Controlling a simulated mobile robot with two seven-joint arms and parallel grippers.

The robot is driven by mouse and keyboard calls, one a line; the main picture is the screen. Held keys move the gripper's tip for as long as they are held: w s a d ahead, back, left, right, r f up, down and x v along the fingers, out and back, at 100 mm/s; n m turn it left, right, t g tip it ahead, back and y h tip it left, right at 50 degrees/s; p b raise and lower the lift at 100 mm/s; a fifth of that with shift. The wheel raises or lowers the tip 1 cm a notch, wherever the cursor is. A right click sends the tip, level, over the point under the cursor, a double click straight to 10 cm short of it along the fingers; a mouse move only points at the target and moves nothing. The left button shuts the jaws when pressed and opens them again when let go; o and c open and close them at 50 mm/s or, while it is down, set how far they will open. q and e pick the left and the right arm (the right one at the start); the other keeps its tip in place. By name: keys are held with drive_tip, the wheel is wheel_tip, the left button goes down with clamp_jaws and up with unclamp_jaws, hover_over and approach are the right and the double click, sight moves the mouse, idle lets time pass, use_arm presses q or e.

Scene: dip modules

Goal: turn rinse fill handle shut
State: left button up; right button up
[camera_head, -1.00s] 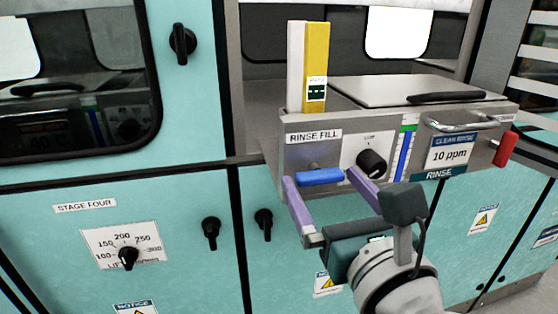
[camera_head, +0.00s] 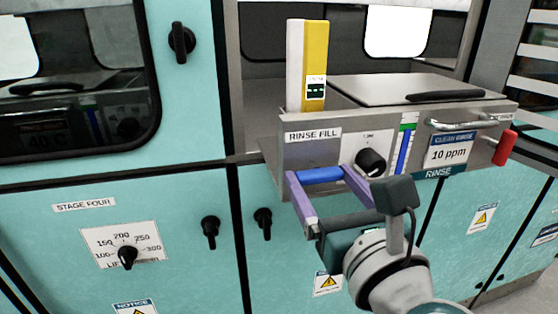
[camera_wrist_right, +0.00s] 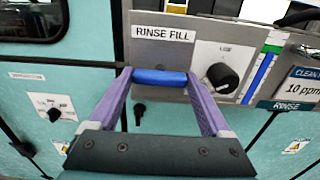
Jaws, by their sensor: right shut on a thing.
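The rinse fill handle (camera_head: 320,175) is a blue bar under the RINSE FILL label (camera_head: 313,135) on the front of the grey rinse unit. It lies about level. My right gripper (camera_head: 320,177) comes from below, with its purple fingers at the two ends of the bar, shut on it. In the right wrist view the blue handle (camera_wrist_right: 159,77) spans between the fingertips (camera_wrist_right: 159,75). My left gripper is in neither view.
A black knob (camera_head: 371,162) sits just right of the handle, close to a finger. A blue and green level strip (camera_head: 404,145), a metal bar handle (camera_head: 462,125) and a red handle (camera_head: 505,148) are further right. A yellow and white block (camera_head: 309,65) stands above.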

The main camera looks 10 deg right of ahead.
drive_tip(key=shift+m, duration=0.4)
drive_tip(key=shift+c, duration=0.2)
drive_tip(key=m+b, duration=0.2)
drive_tip(key=m, duration=0.1)
drive_tip(key=shift+f, duration=0.1)
drive_tip(key=m+b, duration=0.2)
drive_tip(key=m, duration=0.3)
drive_tip(key=m+b, duration=0.2)
drive_tip(key=m, duration=0.3)
drive_tip(key=shift+m, duration=1.8)
drive_tip(key=shift+m+b, duration=0.3)
drive_tip(key=shift+m, duration=0.1)
drive_tip(key=o, duration=1.2)
drive_tip(key=shift+c, duration=0.2)
